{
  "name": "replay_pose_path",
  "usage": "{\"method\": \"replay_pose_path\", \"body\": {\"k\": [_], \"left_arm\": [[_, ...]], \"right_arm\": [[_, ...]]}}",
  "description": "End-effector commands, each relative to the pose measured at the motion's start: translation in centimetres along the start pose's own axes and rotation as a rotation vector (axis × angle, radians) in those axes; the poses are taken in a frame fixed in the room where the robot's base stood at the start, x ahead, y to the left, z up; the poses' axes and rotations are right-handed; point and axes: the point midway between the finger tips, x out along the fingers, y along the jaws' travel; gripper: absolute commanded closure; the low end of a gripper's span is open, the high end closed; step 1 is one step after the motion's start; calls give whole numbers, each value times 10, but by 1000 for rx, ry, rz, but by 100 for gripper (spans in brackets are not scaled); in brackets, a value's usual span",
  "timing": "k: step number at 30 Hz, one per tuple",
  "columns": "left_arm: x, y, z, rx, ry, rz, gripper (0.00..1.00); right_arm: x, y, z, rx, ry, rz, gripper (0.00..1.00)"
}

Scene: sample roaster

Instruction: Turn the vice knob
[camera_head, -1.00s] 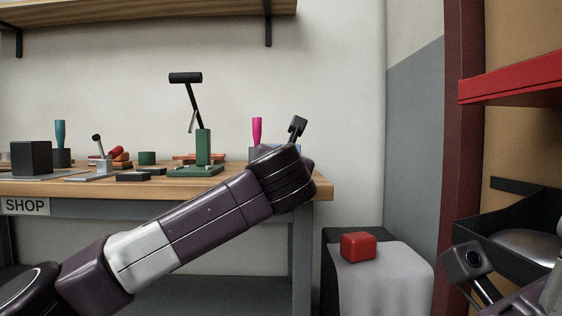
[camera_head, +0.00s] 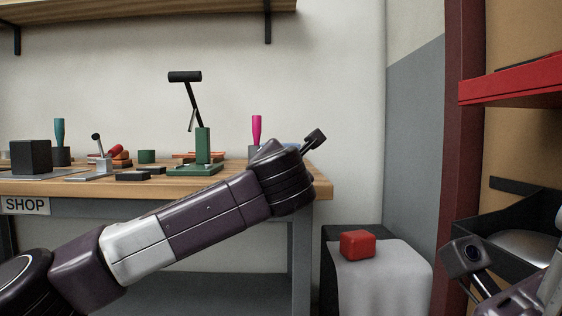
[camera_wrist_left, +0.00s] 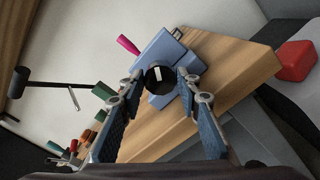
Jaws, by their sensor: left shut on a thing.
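In the left wrist view the blue vice (camera_wrist_left: 168,50) sits at the corner of the wooden bench. Its round black knob (camera_wrist_left: 160,79), with a white mark on its face, points towards the camera. My left gripper (camera_wrist_left: 160,82) is shut on the knob, one finger on each side of it. In the head view my left wrist hides the knob and nearly all of the vice. Part of my right arm shows at the lower right of the head view, but its fingers are out of the picture.
The bench (camera_head: 135,190) carries a green press (camera_head: 203,150), a pink-handled tool (camera_head: 257,130), a dark block (camera_head: 30,157) and small parts. A red block (camera_head: 357,245) lies on a grey-white stand right of the bench. A red shelf (camera_head: 510,88) is at the far right.

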Motion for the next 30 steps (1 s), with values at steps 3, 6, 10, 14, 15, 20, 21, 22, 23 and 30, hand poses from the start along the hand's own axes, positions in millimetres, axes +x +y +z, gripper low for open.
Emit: {"method": "replay_pose_path", "body": {"k": [3,6,10,14,15,20,21,22,23,30], "left_arm": [[0,-1,0,1,1,-1,93],[0,-1,0,0,1,-1,93],[0,-1,0,0,1,-1,61],[0,-1,0,0,1,-1,51],[0,-1,0,-1,0,-1,51],[0,-1,0,-1,0,-1,51],[-1,0,0,-1,0,-1,51],[-2,0,0,-1,0,-1,51],[-3,0,0,-1,-1,-1,51],[-33,0,1,-1,-4,-1,51]], "right_arm": [[0,0,0,0,0,0,60],[0,0,0,0,0,0,60],[0,0,0,0,0,0,60],[0,0,0,0,0,0,60],[0,0,0,0,0,0,60],[0,0,0,1,-1,2,60],[0,1,1,1,-2,3,60],[0,1,1,1,-3,4,60],[0,1,1,1,-2,3,60],[0,0,0,1,-1,2,60]]}}
